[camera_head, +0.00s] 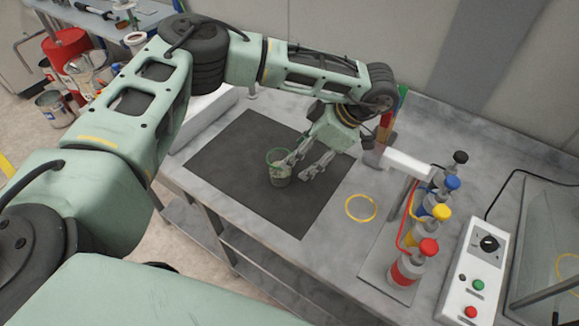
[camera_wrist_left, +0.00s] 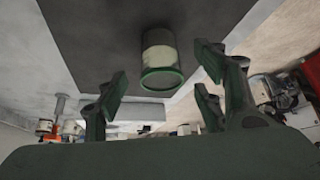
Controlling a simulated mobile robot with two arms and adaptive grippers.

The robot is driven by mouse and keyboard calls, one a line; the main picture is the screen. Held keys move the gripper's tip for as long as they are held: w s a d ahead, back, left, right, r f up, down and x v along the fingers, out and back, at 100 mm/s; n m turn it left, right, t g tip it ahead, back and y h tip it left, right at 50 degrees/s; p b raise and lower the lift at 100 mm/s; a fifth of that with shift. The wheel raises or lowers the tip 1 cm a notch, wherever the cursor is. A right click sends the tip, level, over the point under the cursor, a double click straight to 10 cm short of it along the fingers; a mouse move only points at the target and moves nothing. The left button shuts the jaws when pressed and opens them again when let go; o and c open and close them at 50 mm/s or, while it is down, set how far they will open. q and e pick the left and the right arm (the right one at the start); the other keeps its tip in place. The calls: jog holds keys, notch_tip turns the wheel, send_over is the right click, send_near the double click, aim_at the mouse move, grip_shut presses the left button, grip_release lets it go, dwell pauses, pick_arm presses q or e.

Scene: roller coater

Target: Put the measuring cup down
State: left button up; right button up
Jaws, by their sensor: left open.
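The measuring cup (camera_head: 279,167) is a clear cup with a green rim and pale contents. It stands upright on the dark mat (camera_head: 225,150) on the grey bench. My left gripper (camera_head: 298,168) is open just to the right of the cup, its fingers pointing toward it. In the left wrist view the cup (camera_wrist_left: 161,62) shows beyond the spread fingers of the left gripper (camera_wrist_left: 165,90), apparently free of them. The cup's far side is hidden in the head view. My right gripper is in neither view.
A yellow ring (camera_head: 361,208) lies on the bench right of the mat. Several bottles with coloured caps (camera_head: 428,247) stand in a rack farther right, beside a white control box (camera_head: 474,270) with a knob and buttons. Paint cans (camera_head: 52,105) sit at the far left. The mat's left part is clear.

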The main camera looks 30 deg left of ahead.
pick_arm(q)
jog(key=b+v, duration=0.1)
jog(key=v, duration=0.2)
jog(key=shift+d+r, duration=0.2)
jog(key=shift+r, duration=0.15)
